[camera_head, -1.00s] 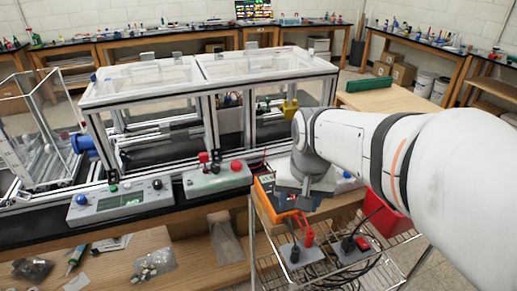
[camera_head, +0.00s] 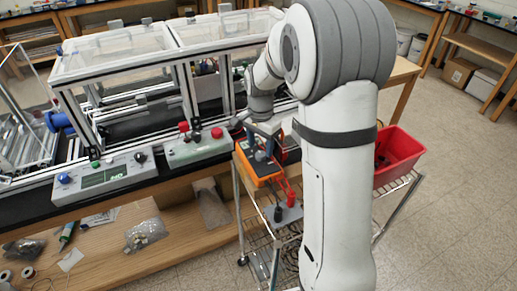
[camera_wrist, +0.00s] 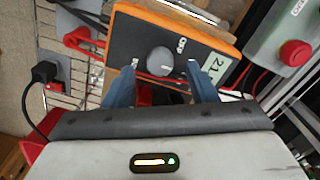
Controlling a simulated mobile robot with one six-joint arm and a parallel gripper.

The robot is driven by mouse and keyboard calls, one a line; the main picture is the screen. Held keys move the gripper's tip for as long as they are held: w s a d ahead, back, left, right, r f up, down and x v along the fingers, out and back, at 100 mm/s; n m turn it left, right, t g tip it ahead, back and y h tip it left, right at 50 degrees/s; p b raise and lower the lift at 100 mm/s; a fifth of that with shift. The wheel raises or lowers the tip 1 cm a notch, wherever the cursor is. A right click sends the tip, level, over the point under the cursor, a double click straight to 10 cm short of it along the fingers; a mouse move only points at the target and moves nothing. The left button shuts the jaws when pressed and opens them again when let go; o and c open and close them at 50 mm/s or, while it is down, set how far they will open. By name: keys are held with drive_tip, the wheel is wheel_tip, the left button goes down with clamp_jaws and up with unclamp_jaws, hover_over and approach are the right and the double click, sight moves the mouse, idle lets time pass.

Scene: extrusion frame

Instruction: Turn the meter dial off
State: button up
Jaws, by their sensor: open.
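The meter is an orange-edged box with a dark face (camera_head: 258,170) on the wire cart, partly behind my arm in the head view. In the wrist view the meter (camera_wrist: 228,45) fills the top middle. Its round grey dial (camera_wrist: 160,60) sits on the face, with small white lettering and a pale display beside it. I cannot tell exactly where the dial points. My gripper (camera_wrist: 160,70) is open, its two blue fingers apart on either side of the dial in the picture. Whether they touch it is unclear. In the head view my gripper (camera_head: 263,143) is at the meter.
A control box with a red button (camera_head: 217,133) stands left of the meter; it also shows in the wrist view (camera_wrist: 294,53). Red leads (camera_head: 283,178) run from the meter. A red bin (camera_head: 400,155) is at right. Framed enclosures stand behind.

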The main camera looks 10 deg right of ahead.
sight(261, 156)
drive_tip(key=shift+f, duration=1.4)
drive_tip(key=shift+c, duration=0.4)
drive_tip(key=c, duration=0.9)
